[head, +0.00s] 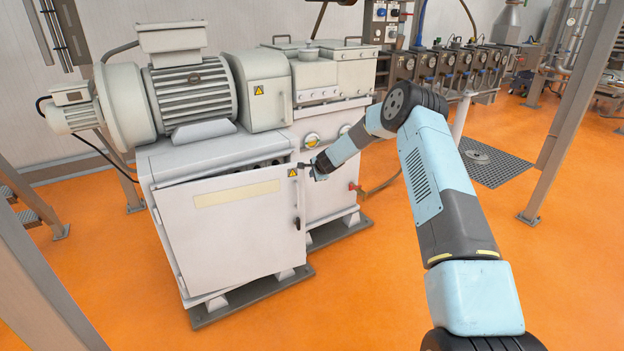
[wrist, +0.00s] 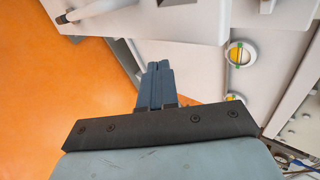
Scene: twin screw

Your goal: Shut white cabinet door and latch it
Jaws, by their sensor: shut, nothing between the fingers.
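The white cabinet door (head: 235,235) is on the front of the large machine in the head view. It stands slightly ajar, with a dark gap along its top that is wider toward the right. A small dark latch handle (head: 297,223) is at its right edge. My gripper (head: 305,166) is at the door's upper right corner, by the yellow warning label; I cannot tell whether it touches the door. In the wrist view its fingers (wrist: 154,72) are together and empty. A white panel (wrist: 195,15), probably the door, lies beyond the fingertips.
A motor (head: 190,95) sits on top of the cabinet. A second white cabinet (head: 330,185) with round yellow-and-white switches (wrist: 240,55) stands right of the door. A metal post (head: 570,100) rises at the right. Orange floor (head: 350,310) in front is clear.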

